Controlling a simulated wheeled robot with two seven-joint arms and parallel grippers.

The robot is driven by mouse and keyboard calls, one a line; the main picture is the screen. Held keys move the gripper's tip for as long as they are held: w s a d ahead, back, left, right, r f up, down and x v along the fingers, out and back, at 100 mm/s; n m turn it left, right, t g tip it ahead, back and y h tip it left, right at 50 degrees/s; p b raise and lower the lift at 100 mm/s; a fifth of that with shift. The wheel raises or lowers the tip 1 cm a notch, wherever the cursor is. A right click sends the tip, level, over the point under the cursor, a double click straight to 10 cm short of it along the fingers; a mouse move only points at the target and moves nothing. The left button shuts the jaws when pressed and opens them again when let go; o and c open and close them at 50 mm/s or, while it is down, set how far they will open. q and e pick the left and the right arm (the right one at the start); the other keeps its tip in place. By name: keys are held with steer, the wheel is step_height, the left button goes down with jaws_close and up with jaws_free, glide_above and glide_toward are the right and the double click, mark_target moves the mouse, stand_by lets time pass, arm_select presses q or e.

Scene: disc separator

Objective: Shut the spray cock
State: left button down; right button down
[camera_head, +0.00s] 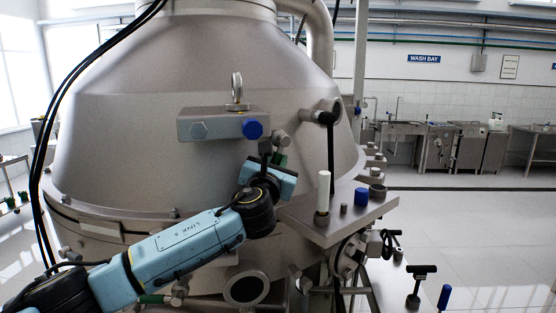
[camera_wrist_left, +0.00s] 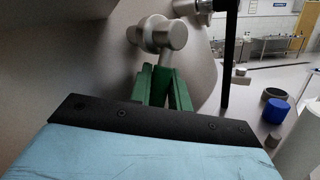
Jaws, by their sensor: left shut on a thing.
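A small grey metal cock (camera_head: 281,139) sticks out from the lower side of the separator's big grey cone (camera_head: 150,130). It shows close up in the left wrist view (camera_wrist_left: 170,34), with a round end and a short stem pointing down. My left gripper (camera_head: 273,155) is just below it. Its two green fingers (camera_wrist_left: 164,80) are shut on the cock's stem, which is mostly hidden between them. I cannot read the cock's setting from these views. My right gripper is not in view.
A second fitting (camera_head: 320,114) with a long black lever (camera_head: 331,160) is close on the right. Below it, a grey shelf (camera_head: 340,215) bears a white cylinder (camera_head: 323,190) and a blue cap (camera_head: 361,196). A metal block (camera_head: 215,124) with a blue knob (camera_head: 252,130) is above left.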

arm_select(q)
steer(key=c, duration=1.3)
jaws_free()
steer(key=shift+s, duration=0.1)
steer(key=b+v, duration=0.3)
steer(key=v, duration=1)
steer(key=shift+s, duration=0.1)
steer(key=shift+c, duration=0.2)
